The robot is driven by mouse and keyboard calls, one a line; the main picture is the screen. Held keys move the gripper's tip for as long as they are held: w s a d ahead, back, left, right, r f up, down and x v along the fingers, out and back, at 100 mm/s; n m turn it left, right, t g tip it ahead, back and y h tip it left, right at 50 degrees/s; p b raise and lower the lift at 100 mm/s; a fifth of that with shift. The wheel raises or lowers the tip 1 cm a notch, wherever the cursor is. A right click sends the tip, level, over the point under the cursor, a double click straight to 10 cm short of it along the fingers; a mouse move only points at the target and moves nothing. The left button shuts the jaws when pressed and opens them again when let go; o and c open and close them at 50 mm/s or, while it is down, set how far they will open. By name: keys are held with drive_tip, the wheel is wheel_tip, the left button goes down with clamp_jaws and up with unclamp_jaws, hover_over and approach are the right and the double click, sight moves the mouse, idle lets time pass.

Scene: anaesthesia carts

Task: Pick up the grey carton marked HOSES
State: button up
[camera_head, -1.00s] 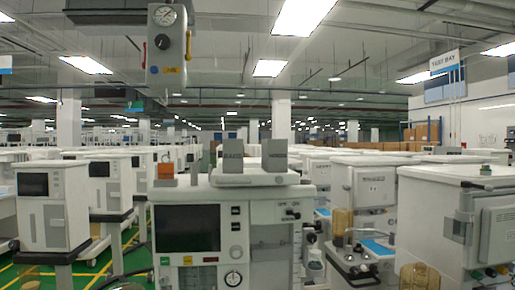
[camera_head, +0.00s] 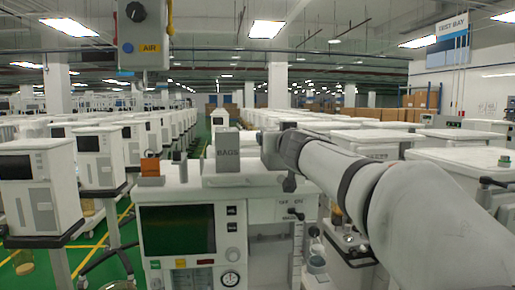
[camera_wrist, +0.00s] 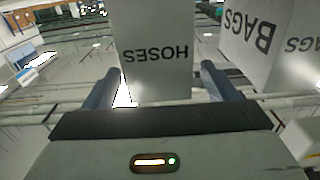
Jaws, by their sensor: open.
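The grey carton marked HOSES (camera_wrist: 152,25) stands between the two fingers of my open gripper (camera_wrist: 158,70) in the wrist view, its lettering upside down. Gaps show beside the carton near the fingers, so I see no grip on it. A grey carton marked BAGS (camera_wrist: 258,40) is just to its right there. In the head view the BAGS carton (camera_head: 228,150) stands on top of the white anaesthesia cart (camera_head: 262,212).
An orange block (camera_head: 150,167) sits at the left of the cart top. Rows of carts crowd both sides. Green floor (camera_head: 105,262) shows at the lower left.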

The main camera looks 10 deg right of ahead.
drive_tip(key=w, duration=0.4)
drive_tip(key=shift+w+f, duration=0.1)
drive_tip(key=shift+w, duration=0.1)
drive_tip(key=shift+s, duration=0.1)
drive_tip(key=c, duration=1.3)
